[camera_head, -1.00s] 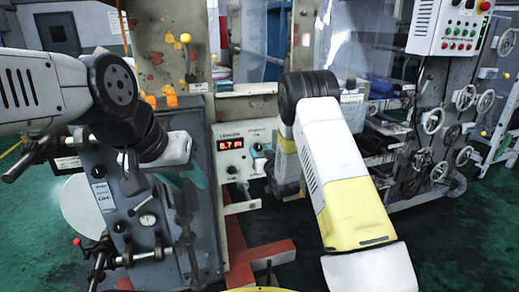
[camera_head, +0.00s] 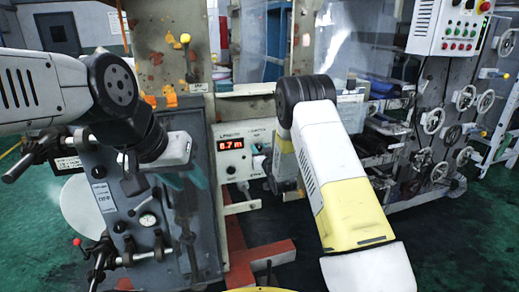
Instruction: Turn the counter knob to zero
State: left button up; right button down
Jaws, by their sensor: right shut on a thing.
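The white counter box (camera_head: 230,140) is on the machine front in the middle of the view. Its red lit display (camera_head: 230,143) seems to read 8.7 m. The counter knob (camera_head: 257,148) is at the right of the box and is mostly hidden. My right gripper (camera_head: 260,164) is at the knob, shut on it, and partly covered by my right arm. My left gripper (camera_head: 184,180) hangs in front of the grey machine panel at the left, apart from the counter. The state of its jaws is unclear.
The grey panel (camera_head: 110,185) with a gauge and levers stands at the left. Handwheels (camera_head: 465,98) and a control box (camera_head: 448,28) with buttons are at the right. A red floor beam (camera_head: 262,254) lies below the counter. Green floor is clear at the lower left.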

jog(key=shift+m, duration=0.3)
jog(key=m, duration=0.2)
jog(key=shift+d+m, duration=0.15)
jog(key=shift+m, duration=0.25)
jog(key=m, duration=0.5)
jog(key=shift+m, duration=0.3)
jog(key=m, duration=0.4)
jog(key=shift+d+f, duration=0.1)
jog(key=m, duration=0.4)
jog(key=shift+f+m, duration=0.1)
jog(key=shift+m, duration=0.2)
jog(key=c, duration=1.1)
grip_release()
